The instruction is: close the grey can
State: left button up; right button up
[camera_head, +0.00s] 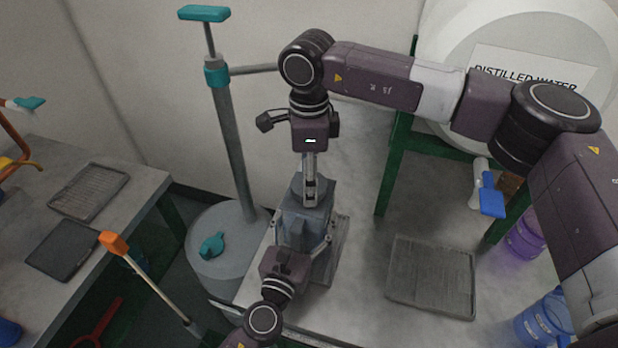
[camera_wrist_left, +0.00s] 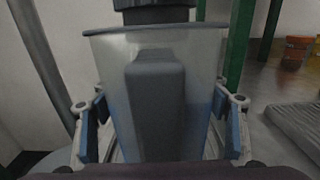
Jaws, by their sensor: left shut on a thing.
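The grey can (camera_head: 305,222) stands upright on the light worktop. It is also close up in the left wrist view (camera_wrist_left: 155,95), with a lighter body, a grey handle-like part and a dark round piece at its top. My left gripper (camera_wrist_left: 160,128) has its blue-padded fingers on both sides of the can's body and is shut on it. My right gripper (camera_head: 310,192) points straight down over the can's top, with its fingers close together. Whether it grips a lid there is too small to tell. The can's opening is hidden.
A ribbed tray (camera_head: 432,277) lies on the worktop to the right. A grey drum (camera_head: 215,262) with a tall pump stands left of the can. The distilled water tank (camera_head: 440,40) is on a green stand behind. Purple (camera_head: 525,240) and blue (camera_head: 543,322) containers are at the right.

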jog(key=m, duration=0.4)
jog(key=shift+m, duration=0.3)
jog(key=o, duration=1.4)
jog(key=shift+c, duration=0.2)
notch_tip(320, 180, up, 12)
pick_arm(q)
jog(key=o, duration=2.4)
jog(key=shift+o, duration=0.2)
